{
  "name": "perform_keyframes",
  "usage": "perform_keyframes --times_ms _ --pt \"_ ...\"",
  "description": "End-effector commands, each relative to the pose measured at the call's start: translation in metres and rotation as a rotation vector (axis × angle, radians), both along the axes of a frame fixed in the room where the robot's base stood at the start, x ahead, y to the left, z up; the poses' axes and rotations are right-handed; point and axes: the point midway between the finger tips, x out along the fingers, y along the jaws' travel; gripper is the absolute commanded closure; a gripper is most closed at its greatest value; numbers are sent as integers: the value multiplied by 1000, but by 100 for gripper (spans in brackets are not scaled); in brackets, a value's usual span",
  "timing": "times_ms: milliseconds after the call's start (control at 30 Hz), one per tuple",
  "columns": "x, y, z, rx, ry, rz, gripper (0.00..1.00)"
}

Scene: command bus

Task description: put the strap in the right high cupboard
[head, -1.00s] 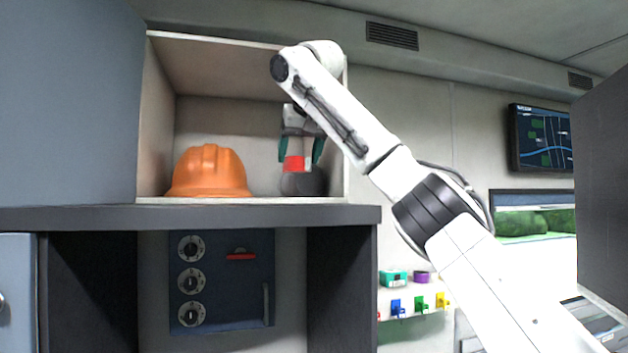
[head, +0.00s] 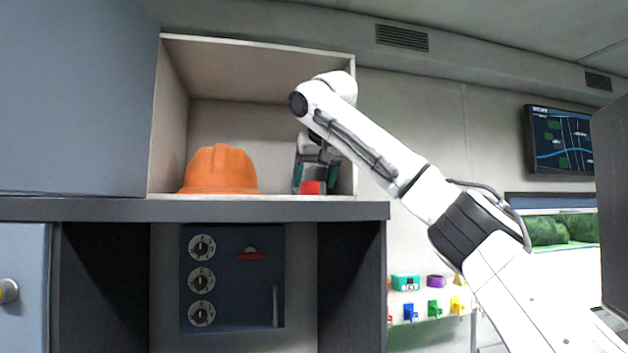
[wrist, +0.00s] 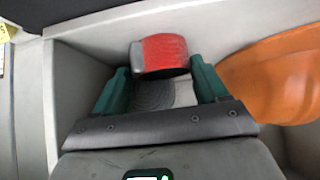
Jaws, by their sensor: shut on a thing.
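The strap is a red and grey roll (head: 313,187), inside the right part of the open high cupboard (head: 230,70), low by its front edge. In the wrist view its red part (wrist: 165,54) shows beyond my fingertips, and grey ribbed webbing (wrist: 152,95) lies between the fingers. My gripper (head: 315,179), with green fingers, points down and is shut on the strap. It also shows in the wrist view (wrist: 158,70). I cannot tell whether the strap touches the cupboard floor.
An orange hard hat (head: 220,170) stands in the cupboard, left of my gripper and close to it. The cupboard's side wall (head: 346,120) is close on the right. A blue-grey door (head: 75,100) fills the upper left. A dark counter edge (head: 200,210) runs below.

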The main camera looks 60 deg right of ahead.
Motion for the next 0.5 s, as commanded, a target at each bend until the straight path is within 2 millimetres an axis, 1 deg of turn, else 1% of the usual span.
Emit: perform_keyframes --times_ms 33,267,500 --pt "0 0 0 0 0 0 24" --pt "0 0 0 -1 -1 0 2" --pt "0 0 1 -1 0 1 2"
